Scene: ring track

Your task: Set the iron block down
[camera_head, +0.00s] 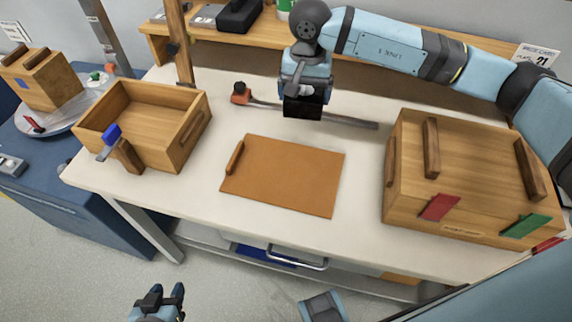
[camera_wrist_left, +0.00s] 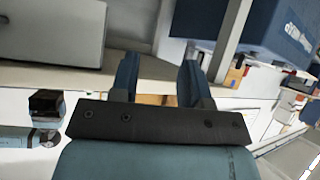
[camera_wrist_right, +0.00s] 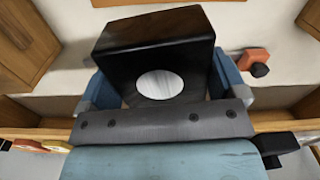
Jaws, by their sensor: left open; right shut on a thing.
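The iron block (camera_head: 302,106) is a dark, almost black block with sharp edges. My right gripper (camera_head: 304,88) is shut on it at the back middle of the white table, and the block hides part of a long grey bar behind it. In the right wrist view the block (camera_wrist_right: 155,35) sits between the two blue fingers (camera_wrist_right: 157,82), with a pale round spot on the face toward me. How high it is above the table I cannot tell. My left gripper (camera_head: 160,296) is open and empty, low in front of the table; its fingers (camera_wrist_left: 158,78) stand apart.
A brown board (camera_head: 290,178) with a wooden handle lies mid-table. A lidded wooden box (camera_head: 480,165) stands right, an open wooden box (camera_head: 190,118) left. The grey bar (camera_head: 350,121) with its orange end (camera_head: 240,94) lies behind the board. A wooden shelf (camera_head: 395,55) runs along the back.

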